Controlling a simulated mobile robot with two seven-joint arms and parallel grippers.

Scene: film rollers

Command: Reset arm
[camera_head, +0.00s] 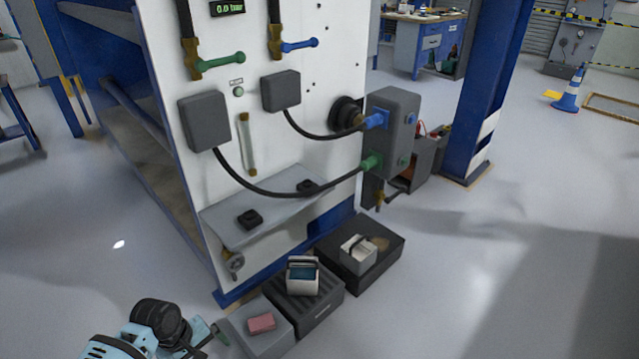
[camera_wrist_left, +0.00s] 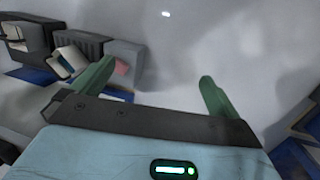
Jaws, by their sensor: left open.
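My left gripper (camera_head: 211,336) is at the bottom left of the head view, beside a low grey box with a pink block (camera_head: 261,323) on it. In the left wrist view, its two green fingers stand wide apart with nothing between them (camera_wrist_left: 156,74). The pink block also shows in the left wrist view (camera_wrist_left: 121,67), just beyond the left finger. My right gripper is in neither view.
A white panel (camera_head: 310,120) with hoses and green and blue handles stands ahead. A ribbed dark box (camera_head: 318,310) and a black tray (camera_head: 385,262) hold small containers at its foot. A blue post (camera_head: 485,90) stands right.

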